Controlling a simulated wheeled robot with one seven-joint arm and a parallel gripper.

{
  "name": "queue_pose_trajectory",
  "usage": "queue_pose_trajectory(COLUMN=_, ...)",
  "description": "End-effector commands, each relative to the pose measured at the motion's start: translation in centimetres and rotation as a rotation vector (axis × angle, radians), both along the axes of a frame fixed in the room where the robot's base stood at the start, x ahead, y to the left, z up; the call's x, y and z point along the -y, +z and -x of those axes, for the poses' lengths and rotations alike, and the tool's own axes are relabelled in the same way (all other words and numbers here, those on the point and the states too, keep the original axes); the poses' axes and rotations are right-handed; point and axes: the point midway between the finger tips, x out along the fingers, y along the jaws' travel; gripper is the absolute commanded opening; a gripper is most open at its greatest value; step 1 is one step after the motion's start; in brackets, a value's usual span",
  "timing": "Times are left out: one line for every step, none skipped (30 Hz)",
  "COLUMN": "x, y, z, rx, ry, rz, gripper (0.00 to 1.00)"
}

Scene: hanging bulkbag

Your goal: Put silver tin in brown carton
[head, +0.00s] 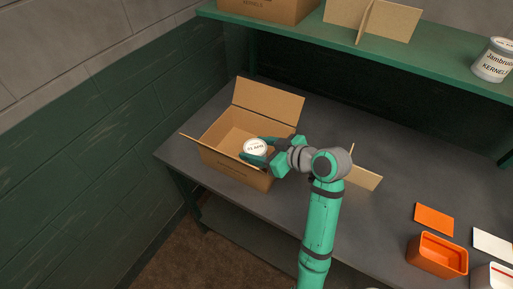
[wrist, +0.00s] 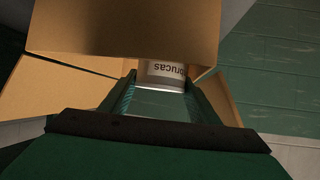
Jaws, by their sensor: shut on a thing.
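The silver tin (head: 255,147) with a white label is held in my gripper (head: 259,153), over the open brown carton (head: 224,165). In the wrist view the tin (wrist: 165,74) shows between the two fingers of my gripper (wrist: 160,95), with dark lettering on its label. The gripper is shut on the tin. The carton's flaps stand open; its cardboard (wrist: 120,30) fills the upper part of the wrist view. The tin's lower part is hidden in the head view, so its height above the carton floor cannot be told.
The carton stands at the left end of the grey table (head: 350,135). A cardboard divider (head: 363,172) lies behind my arm. An orange bin (head: 437,255), an orange lid (head: 434,219) and a white lid (head: 493,244) are at right. A green shelf (head: 360,50) above holds another tin (head: 493,62).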

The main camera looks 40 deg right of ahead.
Motion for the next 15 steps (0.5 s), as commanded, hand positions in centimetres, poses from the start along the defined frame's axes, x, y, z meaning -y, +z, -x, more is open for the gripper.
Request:
queue_pose_trajectory(x=0.02, y=0.09, z=-0.01, rx=0.001, ry=0.000, rz=0.001, gripper=0.28)
queue_pose_trajectory(x=0.02, y=0.10, z=-0.01, rx=0.001, ry=0.000, rz=0.002, gripper=0.28)
queue_pose_trajectory(x=0.01, y=0.11, z=-0.01, rx=0.001, ry=0.000, rz=0.002, gripper=0.28)
queue_pose_trajectory(x=0.01, y=0.11, z=-0.01, rx=0.001, ry=0.000, rz=0.002, gripper=0.28)
queue_pose_trajectory(x=0.00, y=0.10, z=-0.01, rx=0.001, ry=0.001, rz=0.001, gripper=0.28)
queue_pose_trajectory(x=0.00, y=0.04, z=-0.02, rx=0.001, ry=0.000, rz=0.001, gripper=0.28)
queue_pose_trajectory(x=-0.01, y=-0.05, z=-0.02, rx=0.001, ry=0.000, rz=0.001, gripper=0.28)
queue_pose_trajectory(x=-0.03, y=-0.14, z=-0.02, rx=0.001, ry=0.000, rz=0.001, gripper=0.28)
queue_pose_trajectory(x=-0.03, y=-0.23, z=-0.03, rx=0.001, ry=0.000, rz=0.001, gripper=0.28)
queue_pose_trajectory(x=-0.03, y=-0.31, z=-0.03, rx=0.001, ry=0.000, rz=0.001, gripper=0.28)
queue_pose_trajectory(x=-0.03, y=-0.38, z=-0.03, rx=0.001, ry=0.000, rz=0.001, gripper=0.28)
queue_pose_trajectory(x=-0.06, y=-0.48, z=-0.03, rx=0.001, ry=0.001, rz=0.001, gripper=0.28)
queue_pose_trajectory(x=-0.10, y=-0.55, z=-0.05, rx=0.001, ry=0.002, rz=0.001, gripper=0.28)
queue_pose_trajectory(x=-0.12, y=-0.62, z=-0.06, rx=0.001, ry=0.002, rz=0.002, gripper=0.28)
queue_pose_trajectory(x=-0.12, y=-0.72, z=-0.06, rx=0.001, ry=0.002, rz=0.002, gripper=0.28)
